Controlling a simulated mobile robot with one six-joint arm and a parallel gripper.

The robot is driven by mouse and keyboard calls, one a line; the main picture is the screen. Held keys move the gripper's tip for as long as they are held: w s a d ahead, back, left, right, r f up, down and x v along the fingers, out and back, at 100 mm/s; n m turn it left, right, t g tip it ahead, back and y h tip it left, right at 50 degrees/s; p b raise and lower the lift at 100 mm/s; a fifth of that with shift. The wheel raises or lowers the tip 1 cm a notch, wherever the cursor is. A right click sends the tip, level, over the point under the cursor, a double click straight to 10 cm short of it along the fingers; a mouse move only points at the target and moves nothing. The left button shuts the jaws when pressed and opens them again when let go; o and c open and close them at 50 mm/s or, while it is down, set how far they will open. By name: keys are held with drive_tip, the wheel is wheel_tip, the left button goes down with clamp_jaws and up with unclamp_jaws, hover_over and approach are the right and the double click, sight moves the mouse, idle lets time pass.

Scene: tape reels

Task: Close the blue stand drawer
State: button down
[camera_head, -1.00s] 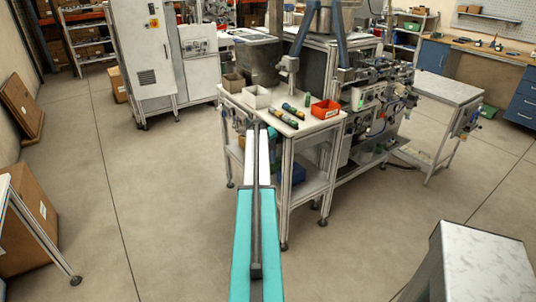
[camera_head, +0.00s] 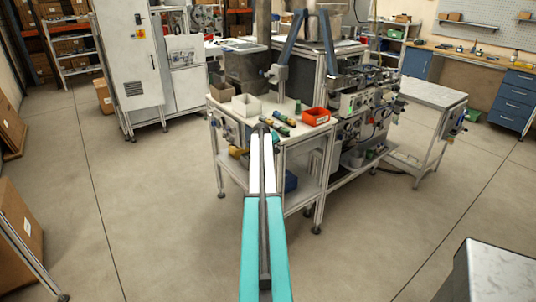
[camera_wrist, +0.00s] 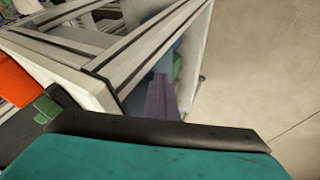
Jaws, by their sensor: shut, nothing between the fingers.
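A blue drawer stand (camera_head: 517,98) is under the workbench at the far right in the head view. Several drawer fronts with handles face me. At this distance I cannot tell whether any drawer stands out. My teal and white arm reaches forward to the worktable, far left of the stand. In the wrist view, my gripper (camera_wrist: 161,84) shows as a narrow grey-purple shape beyond a dark bar, its fingers shut and holding nothing. It is beside the table frame. The blue stand is not in the wrist view.
A pale-topped block (camera_head: 497,268) is at lower right.

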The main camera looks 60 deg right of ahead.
drive_tip(key=shift+s+d+r, duration=0.2)
drive_tip(key=shift+d, duration=0.1)
drive_tip(key=a+r+b, duration=0.2)
drive_tip(key=a+r, duration=0.5)
drive_tip(key=a, duration=0.3)
drive_tip(key=shift+w+r+b, duration=0.25)
drive_tip(key=shift+r+b, duration=0.05)
drive_tip(key=shift+b, duration=0.1)
drive_tip(key=shift+a, duration=0.1)
